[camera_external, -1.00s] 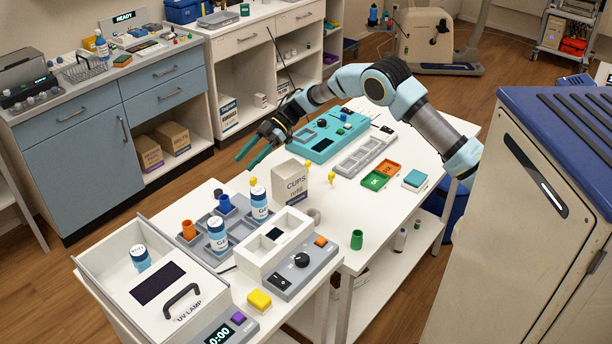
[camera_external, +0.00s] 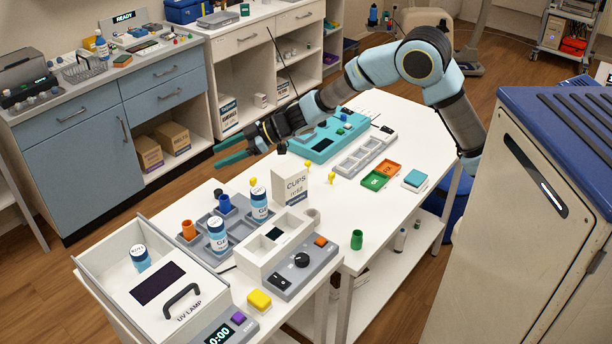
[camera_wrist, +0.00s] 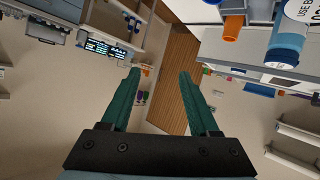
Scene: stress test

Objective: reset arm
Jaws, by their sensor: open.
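My gripper (camera_external: 232,156) hangs in the air at the left edge of the white table, pointing left in the external view. Its green fingers are apart with nothing between them; the wrist view shows both fingers (camera_wrist: 157,78) with floor and wall beyond. My blue and black arm reaches over the table from the right. The CUPS refill box (camera_external: 290,184) stands on the table below and to the right of the gripper, not touching it.
A grey tray with bottles (camera_external: 217,236) and an orange cup (camera_external: 189,230) stands nearer the camera. A UV lamp box (camera_external: 120,262) is at the front left. A teal device (camera_external: 322,146) lies under my forearm. A blue cabinet (camera_external: 72,150) stands across the open floor.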

